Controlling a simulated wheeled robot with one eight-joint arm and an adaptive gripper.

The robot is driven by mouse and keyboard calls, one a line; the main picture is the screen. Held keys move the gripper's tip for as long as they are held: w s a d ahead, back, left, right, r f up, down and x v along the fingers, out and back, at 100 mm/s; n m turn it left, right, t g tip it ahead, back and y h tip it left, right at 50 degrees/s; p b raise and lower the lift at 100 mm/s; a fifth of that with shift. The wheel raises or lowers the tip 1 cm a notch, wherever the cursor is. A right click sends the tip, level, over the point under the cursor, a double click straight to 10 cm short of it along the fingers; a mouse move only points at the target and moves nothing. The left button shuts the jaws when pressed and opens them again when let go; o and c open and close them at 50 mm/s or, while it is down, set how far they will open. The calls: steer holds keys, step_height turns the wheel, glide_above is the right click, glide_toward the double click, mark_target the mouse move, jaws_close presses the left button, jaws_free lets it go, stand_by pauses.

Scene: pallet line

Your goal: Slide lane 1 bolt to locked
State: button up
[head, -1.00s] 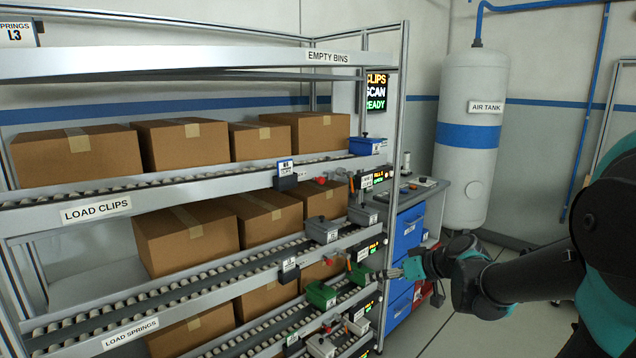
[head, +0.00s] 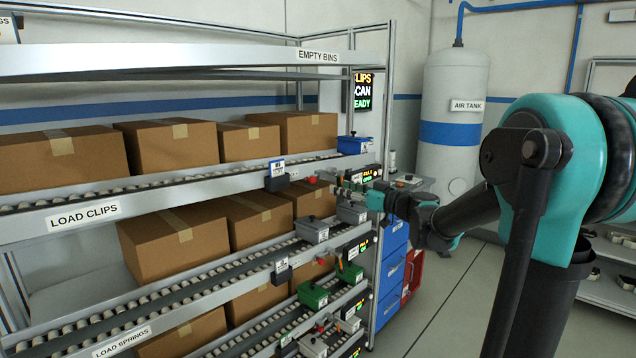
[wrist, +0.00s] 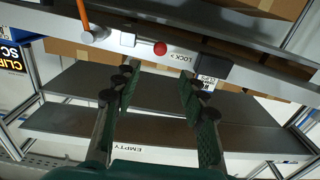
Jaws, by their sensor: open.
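A bolt with a round red knob (head: 311,180) sits on the front rail of the upper roller lane, near its right end. In the wrist view a red knob (wrist: 160,48) shows on a grey rail beside a white LOCK label (wrist: 184,54) with an arrow. My gripper (head: 341,191) is just right of the upper knob in the head view. In the wrist view my gripper (wrist: 157,78) has its two green fingers spread apart with nothing between them. The knob lies beyond the fingertips, and no contact shows. No lane number is readable at the knob.
Lower lanes carry similar red knobs (head: 321,261). A blue bin (head: 353,145) and a grey bin (head: 351,213) stand at the lane ends near my gripper. Cardboard boxes (head: 251,219) fill the lanes. An air tank (head: 452,130) stands behind right. The floor in front is clear.

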mark_target(315, 180)
steer(key=x, duration=1)
steer(key=shift+w+a, duration=0.2)
steer(key=shift+w, duration=0.05)
jaws_close()
